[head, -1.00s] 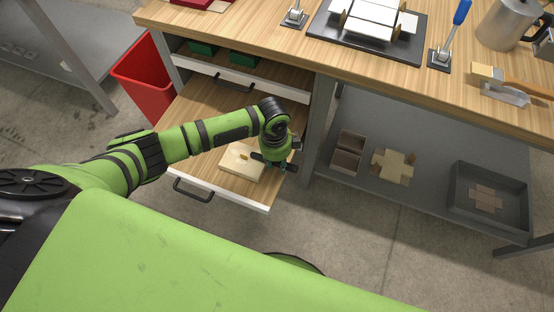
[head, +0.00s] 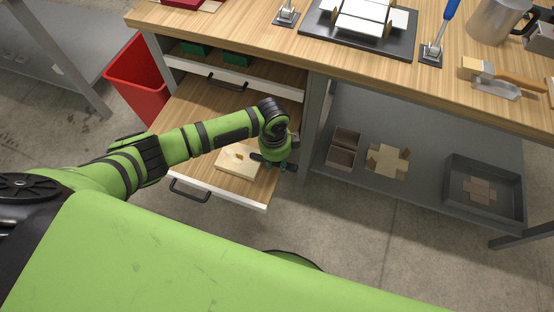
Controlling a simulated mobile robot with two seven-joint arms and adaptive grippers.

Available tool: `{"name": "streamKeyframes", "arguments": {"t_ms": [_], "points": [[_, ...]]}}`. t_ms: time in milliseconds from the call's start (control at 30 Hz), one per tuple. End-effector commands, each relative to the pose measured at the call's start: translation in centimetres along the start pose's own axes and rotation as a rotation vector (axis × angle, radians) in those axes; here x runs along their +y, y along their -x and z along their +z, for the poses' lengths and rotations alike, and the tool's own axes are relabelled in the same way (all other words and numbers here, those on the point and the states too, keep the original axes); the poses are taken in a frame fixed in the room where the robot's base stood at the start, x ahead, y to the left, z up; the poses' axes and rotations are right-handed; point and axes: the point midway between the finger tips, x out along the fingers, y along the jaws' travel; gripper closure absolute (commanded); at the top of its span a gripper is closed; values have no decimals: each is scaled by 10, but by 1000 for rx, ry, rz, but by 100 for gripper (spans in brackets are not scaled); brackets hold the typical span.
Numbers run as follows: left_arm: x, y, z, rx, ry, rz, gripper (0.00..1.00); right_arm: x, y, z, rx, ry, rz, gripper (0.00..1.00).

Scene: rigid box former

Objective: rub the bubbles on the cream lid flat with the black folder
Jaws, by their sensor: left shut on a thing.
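The cream lid (head: 232,168) lies flat in the pulled-out lower drawer, near its front. A small orange-brown patch shows on its top; bubbles are too small to make out. My left gripper (head: 271,164) points down at the lid's right edge, over the drawer's front right corner. It is shut on a small dark thing, which I take for the black folder; the fingers largely hide it. I cannot tell whether it touches the lid. My right gripper is not in view.
The drawer front has a dark handle (head: 188,190). A red bin (head: 138,77) stands left. A lower shelf (head: 420,190) holds small boxes and a grey tray (head: 484,215).

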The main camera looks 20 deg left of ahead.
Motion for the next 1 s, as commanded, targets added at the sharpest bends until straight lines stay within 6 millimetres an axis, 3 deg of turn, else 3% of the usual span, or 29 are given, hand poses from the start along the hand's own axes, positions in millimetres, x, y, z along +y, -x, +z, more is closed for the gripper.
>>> {"name": "streamKeyframes", "arguments": {"t_ms": [1000], "points": [[0, 1, 15, -2, 1, 1, 100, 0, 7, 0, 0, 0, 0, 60]]}}
